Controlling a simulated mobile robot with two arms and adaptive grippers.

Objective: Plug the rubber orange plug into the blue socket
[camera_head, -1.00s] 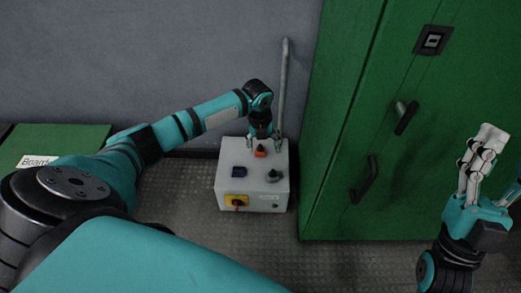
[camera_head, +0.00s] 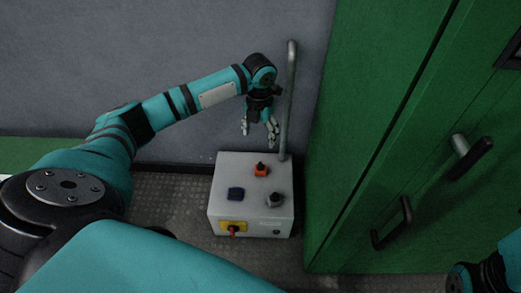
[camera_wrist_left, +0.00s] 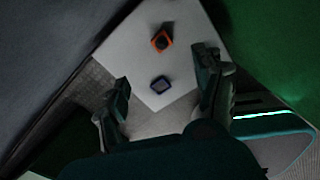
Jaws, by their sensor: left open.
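The orange plug (camera_head: 261,170) is an orange square piece with a dark middle on top of the light grey box, towards its back; it also shows in the left wrist view (camera_wrist_left: 161,40). The blue socket (camera_head: 236,194) is a small dark blue square on the same top, nearer the front left; the left wrist view shows it (camera_wrist_left: 160,85) between the fingers. My left gripper (camera_head: 259,129) is open and empty, above and behind the box, apart from the plug. My right gripper is out of view; only part of my right arm shows at the lower right.
The grey box (camera_head: 222,170) also carries a grey round fitting (camera_head: 274,199) and a yellow-backed red switch (camera_head: 233,228). A grey pipe (camera_head: 289,100) rises behind it. A green cabinet (camera_head: 375,110) with dark handles stands close on the right. Floor on the left is clear.

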